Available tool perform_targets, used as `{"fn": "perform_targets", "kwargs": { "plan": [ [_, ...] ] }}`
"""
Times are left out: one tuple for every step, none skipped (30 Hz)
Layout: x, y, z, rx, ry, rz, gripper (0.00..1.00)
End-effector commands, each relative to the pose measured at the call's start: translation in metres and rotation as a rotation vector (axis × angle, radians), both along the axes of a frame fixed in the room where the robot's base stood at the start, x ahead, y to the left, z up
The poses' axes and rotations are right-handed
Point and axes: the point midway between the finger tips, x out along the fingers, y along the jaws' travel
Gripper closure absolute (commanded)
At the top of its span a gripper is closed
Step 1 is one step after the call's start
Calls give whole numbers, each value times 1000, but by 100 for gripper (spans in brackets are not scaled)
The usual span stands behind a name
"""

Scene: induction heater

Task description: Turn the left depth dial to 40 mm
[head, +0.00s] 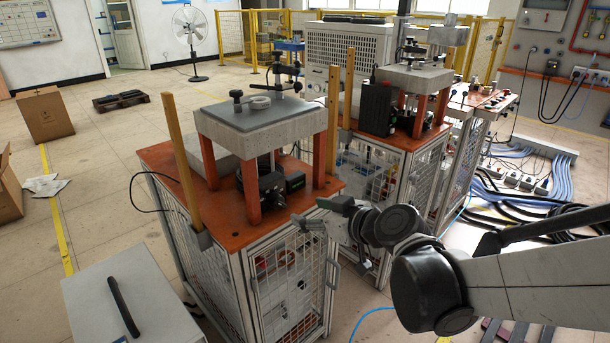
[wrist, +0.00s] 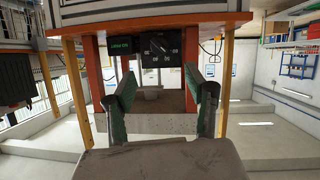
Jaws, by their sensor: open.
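The left station has a concrete-like platform (head: 262,122) on orange legs above an orange tabletop (head: 165,158). Under it sits a black dial box (head: 266,184) with a smaller black unit (head: 295,182) beside it. In the wrist view, which looks upside down, the dial box (wrist: 161,47) faces me with white markings; its setting is too small to read. A black unit with green display text (wrist: 118,46) is beside it. My gripper (head: 322,213) is open and empty, in front of the tabletop's right corner. In the wrist view its fingers (wrist: 160,76) are apart, short of the dial box.
Orange legs (wrist: 92,65) flank the dial box. Yellow posts (head: 179,130) stand at the tabletop's edges. A second similar station (head: 415,78) stands behind to the right. A grey case (head: 135,295) is at the front left. Cables (head: 510,195) lie on the right floor.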

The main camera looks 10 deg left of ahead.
Motion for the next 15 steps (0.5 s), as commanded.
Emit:
{"fn": "perform_targets", "kwargs": {
  "plan": [
    [1, 1, 0, -6, -2, 0, 50],
    [2, 2, -1, -7, -3, 0, 50],
    [4, 4, -3, -9, -3, -1, 50],
    [6, 6, -4, -7, -3, 0, 50],
    [8, 8, -6, -7, -3, 0, 50],
    [10, 12, -8, -8, -3, 0, 50],
    [13, 15, -10, -9, -3, 2, 50],
    [16, 19, -12, -8, -4, 2, 50],
    [20, 24, -15, -7, -3, 2, 50],
    [23, 28, -17, -7, -2, 2, 50],
    [27, 32, -19, -6, -3, 1, 50],
    [31, 37, -22, -7, -4, 1, 50],
    [34, 41, -24, -7, -3, 1, 50],
    [37, 45, -26, -7, -2, 2, 50],
    [42, 50, -29, -7, -2, 2, 50]
  ]
}}
